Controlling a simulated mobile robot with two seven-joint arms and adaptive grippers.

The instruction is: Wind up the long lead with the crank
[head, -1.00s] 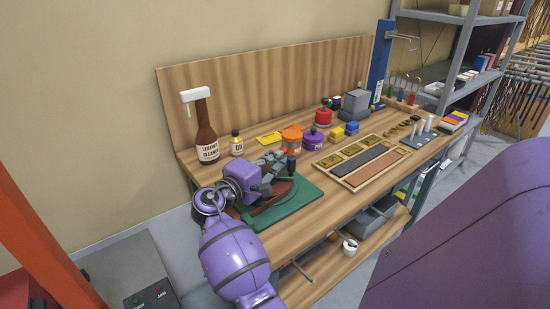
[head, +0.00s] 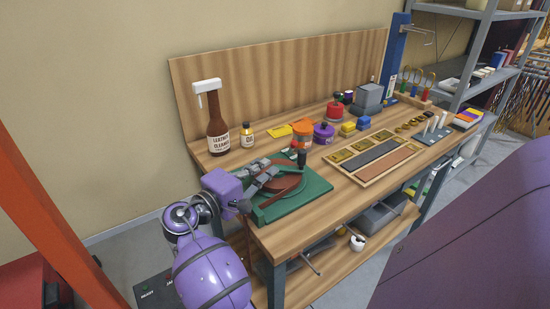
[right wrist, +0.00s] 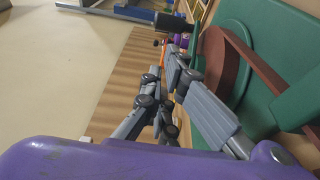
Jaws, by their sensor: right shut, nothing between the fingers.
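A winder with a green base (head: 318,190) and a round brown reel (head: 290,182) sits at the near left end of the bench. Its crank has an upright black grip (head: 301,158), which also shows in the right wrist view (right wrist: 174,22). My right gripper (head: 274,171) is shut and empty, left of the grip and over the reel's left side. In the right wrist view its grey fingers (right wrist: 172,58) stand beside the brown reel (right wrist: 226,62). A brown strip (right wrist: 262,68) runs to the green blocks; I cannot tell if it is the lead. My left gripper is out of view.
A brown cleaner bottle (head: 217,130), an oil bottle (head: 247,136), an orange jar (head: 302,134) and a purple jar (head: 324,132) stand behind the winder. A wooden tray (head: 372,180) lies to its right. The bench's front edge is clear.

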